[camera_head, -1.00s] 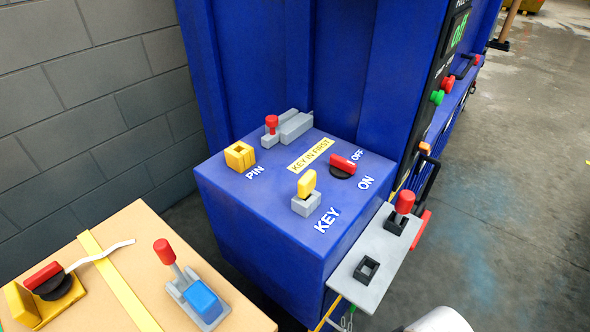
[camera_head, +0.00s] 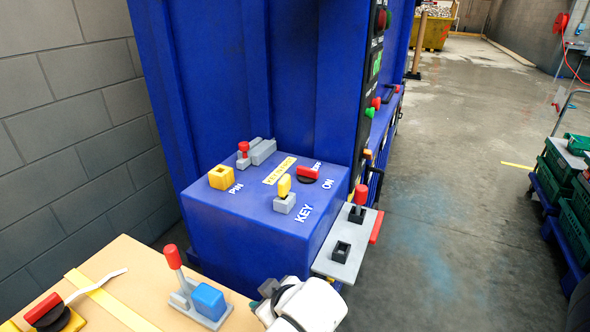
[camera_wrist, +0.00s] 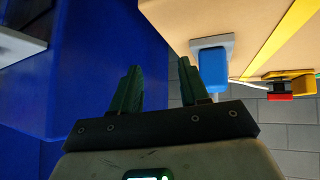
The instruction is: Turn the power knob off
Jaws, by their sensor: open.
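The knob between the OFF and ON labels (camera_head: 307,174) has a red handle on a black base and sits on the blue box top (camera_head: 240,208). Its handle lies roughly crosswise; I cannot tell clearly which label it points at. My gripper (camera_wrist: 158,84) is open and empty in the wrist view, well away from this knob. In the head view my white arm end shows at the bottom, in front of the blue box. A yellow key (camera_head: 284,187) stands in a grey block beside the KEY label. The wrist view does not show the OFF/ON knob.
A cardboard box (camera_head: 135,270) at lower left carries a red-handled lever (camera_head: 173,257), a blue block (camera_head: 209,300) and another red knob (camera_head: 43,308). A grey plate with a red-topped lever (camera_head: 360,197) juts from the blue box's right side. Floor at right is open before green crates (camera_head: 560,165).

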